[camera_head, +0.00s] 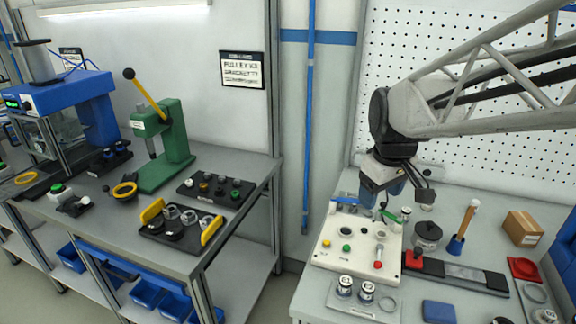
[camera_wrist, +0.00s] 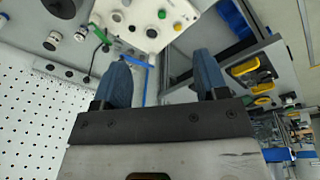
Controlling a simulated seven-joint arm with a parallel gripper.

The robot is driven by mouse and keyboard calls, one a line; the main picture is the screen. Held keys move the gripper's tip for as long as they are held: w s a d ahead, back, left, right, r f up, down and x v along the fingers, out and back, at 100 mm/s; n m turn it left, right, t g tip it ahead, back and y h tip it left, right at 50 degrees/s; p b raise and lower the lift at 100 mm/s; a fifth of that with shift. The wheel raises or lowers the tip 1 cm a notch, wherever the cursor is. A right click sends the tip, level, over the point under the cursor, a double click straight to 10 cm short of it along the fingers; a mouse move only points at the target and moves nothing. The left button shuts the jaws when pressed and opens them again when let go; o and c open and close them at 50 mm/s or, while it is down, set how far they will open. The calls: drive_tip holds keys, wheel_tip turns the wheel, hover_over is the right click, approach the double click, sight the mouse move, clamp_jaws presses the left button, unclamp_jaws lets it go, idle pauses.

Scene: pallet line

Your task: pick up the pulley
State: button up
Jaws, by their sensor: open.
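The black tray (camera_head: 188,246) with yellow handles on the left bench holds several round grey and black parts (camera_head: 188,216), which look like pulleys. I cannot tell which one is the pulley of the task. The yellow-handled tray also shows in the wrist view (camera_wrist: 247,78), small and partly cut by its angle. My gripper (camera_head: 385,190) hangs over the right bench, above the back of a white control panel, far to the right of the tray. Its blue fingers are apart and empty in the wrist view (camera_wrist: 163,75).
The white control panel (camera_head: 330,256) with buttons stands below my gripper. A dark round part (camera_head: 427,232), a cardboard box (camera_head: 522,228) and a blue-based brush-like tool (camera_head: 456,244) stand to its right. A gap separates the benches. A green press (camera_head: 174,150) stands behind the tray.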

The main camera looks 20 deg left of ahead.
drive_tip(key=w+a+f+n, duration=0.1)
drive_tip(key=w+a+n, duration=0.15)
drive_tip(key=a, duration=0.45)
drive_tip(key=w+a+f+n, duration=0.2)
drive_tip(key=w+a, duration=0.1)
drive_tip(key=a, duration=0.4)
drive_tip(key=n+g, duration=0.2)
drive_tip(key=n, duration=1.1)
hover_over(175, 229)
drive_tip(key=shift+m+h, duration=0.25)
drive_tip(key=shift+h, duration=0.05)
wheel_tip(175, 229, down, 19)
drive_tip(key=shift+d, duration=0.1)
drive_tip(key=shift+f, duration=1.3)
drive_tip(key=shift+f, duration=2.6)
